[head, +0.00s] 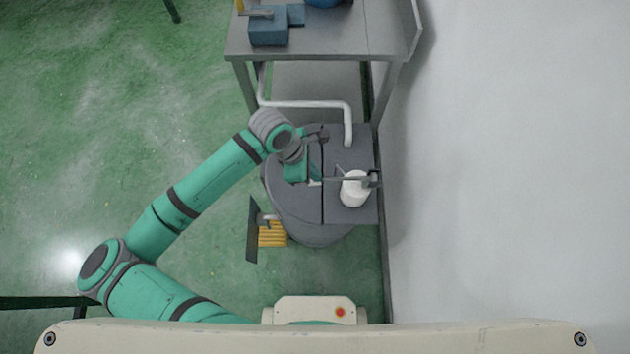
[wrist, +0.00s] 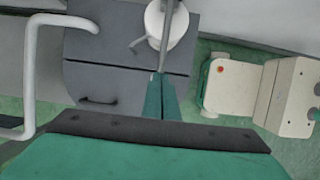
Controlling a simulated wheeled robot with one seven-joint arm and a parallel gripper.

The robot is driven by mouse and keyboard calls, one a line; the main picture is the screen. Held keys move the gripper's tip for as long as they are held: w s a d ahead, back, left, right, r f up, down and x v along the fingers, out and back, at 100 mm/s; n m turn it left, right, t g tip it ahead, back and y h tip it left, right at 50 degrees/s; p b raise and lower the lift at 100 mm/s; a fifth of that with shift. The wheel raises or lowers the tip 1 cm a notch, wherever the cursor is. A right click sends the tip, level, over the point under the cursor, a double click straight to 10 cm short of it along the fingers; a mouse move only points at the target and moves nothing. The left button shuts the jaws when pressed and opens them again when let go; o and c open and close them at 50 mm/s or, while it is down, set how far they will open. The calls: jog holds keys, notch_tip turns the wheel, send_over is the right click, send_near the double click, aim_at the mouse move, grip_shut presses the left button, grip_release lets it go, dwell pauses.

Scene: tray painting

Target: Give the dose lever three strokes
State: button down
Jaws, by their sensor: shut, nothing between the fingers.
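The dose lever is a thin grey bar (head: 345,179) that runs left from the wall side across a white round pot (head: 355,193). My gripper (head: 316,181) is at the bar's left end, with its fingers shut and nothing between them. In the wrist view the lever (wrist: 171,38) passes over the white pot (wrist: 154,22) and meets the tips of my closed fingers (wrist: 160,75). I cannot tell whether the fingertips touch the lever or sit just above it.
A metal table (head: 335,40) is at the back. Open green floor lies left.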

jog(key=shift+f, duration=0.6)
notch_tip(320, 180, up, 9)
jog(key=shift+f, duration=0.2)
dwell(0.6)
